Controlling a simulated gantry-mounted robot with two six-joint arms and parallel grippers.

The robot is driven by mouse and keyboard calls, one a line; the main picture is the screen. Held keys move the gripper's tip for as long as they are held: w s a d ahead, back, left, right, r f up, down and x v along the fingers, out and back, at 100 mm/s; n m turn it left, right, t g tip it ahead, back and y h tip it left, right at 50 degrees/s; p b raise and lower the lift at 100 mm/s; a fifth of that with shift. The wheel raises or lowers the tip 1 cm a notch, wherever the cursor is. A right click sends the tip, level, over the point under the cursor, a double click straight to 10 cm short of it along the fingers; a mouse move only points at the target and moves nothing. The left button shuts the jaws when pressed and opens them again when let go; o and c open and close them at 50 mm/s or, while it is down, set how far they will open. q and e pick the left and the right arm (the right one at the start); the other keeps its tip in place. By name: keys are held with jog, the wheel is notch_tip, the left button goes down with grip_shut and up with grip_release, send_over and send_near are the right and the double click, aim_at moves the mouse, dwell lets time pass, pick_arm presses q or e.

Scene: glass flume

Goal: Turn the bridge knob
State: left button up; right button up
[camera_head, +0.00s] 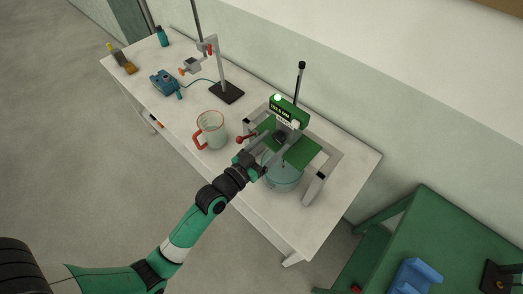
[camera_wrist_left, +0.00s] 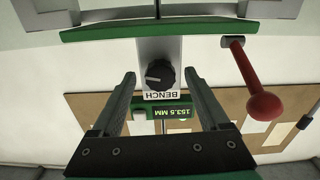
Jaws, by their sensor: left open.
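The black round knob (camera_wrist_left: 160,75) with a pointer mark sits on a grey block of the bridge, beside a BENCH label, in the left wrist view. My left gripper (camera_head: 268,156) is open in front of the bridge. In the left wrist view its fingers (camera_wrist_left: 160,84) stand on either side of the knob, with gaps at both sides. The display (camera_wrist_left: 171,113) reads 153.5 MM. My right gripper is not in view.
A red-tipped lever (camera_wrist_left: 266,104) sticks out beside the knob. A jug with a red handle (camera_head: 211,130), a stand (camera_head: 227,92) and a blue device (camera_head: 164,82) are on the white bench (camera_head: 345,160). A green table (camera_head: 425,225) stands at the right.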

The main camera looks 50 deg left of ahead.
pick_arm(q)
jog(key=s+d+b, duration=0.1)
jog(key=s, duration=0.9)
jog(key=shift+s+d+b, duration=0.3)
jog(key=shift+s+d, duration=0.05)
jog(key=shift+d, duration=0.1)
